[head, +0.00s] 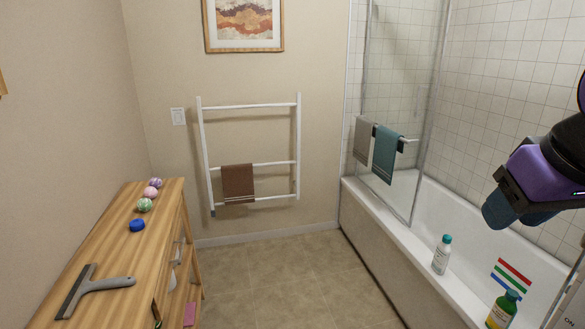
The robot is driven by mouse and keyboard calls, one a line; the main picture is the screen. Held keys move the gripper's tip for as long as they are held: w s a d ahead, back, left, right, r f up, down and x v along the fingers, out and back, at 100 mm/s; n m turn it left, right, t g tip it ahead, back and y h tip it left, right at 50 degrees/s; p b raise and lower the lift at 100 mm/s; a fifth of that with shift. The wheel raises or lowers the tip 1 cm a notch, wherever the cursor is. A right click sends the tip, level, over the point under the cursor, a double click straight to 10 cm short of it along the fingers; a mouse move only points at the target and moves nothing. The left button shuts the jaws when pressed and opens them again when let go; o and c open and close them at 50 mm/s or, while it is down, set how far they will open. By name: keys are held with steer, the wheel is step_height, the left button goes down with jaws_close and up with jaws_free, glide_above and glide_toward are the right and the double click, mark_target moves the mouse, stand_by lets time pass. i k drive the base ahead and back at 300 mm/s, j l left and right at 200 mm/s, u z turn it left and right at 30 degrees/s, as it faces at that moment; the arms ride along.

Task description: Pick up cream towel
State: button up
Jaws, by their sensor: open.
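No plainly cream towel shows. The closest in colour is a grey-beige towel (362,140), hanging over the bar on the glass bath screen at the back right. A teal towel (386,154) hangs just right of it on the same bar. A brown towel (238,184) hangs over a lower rung of the white ladder rack on the back wall. Part of my purple and black arm shows at the right edge, well apart from the towels.
The white rack (299,150) is at the back. Two bottles stand on the rim of the bathtub (410,239). The middle floor is clear.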

mark_target(364, 129)
steer(key=i, duration=3.55)
steer(key=i+z, duration=0.15)
steer(key=i, duration=0.3)
steer(key=i+j+z, duration=0.2)
steer(key=i, duration=0.3)
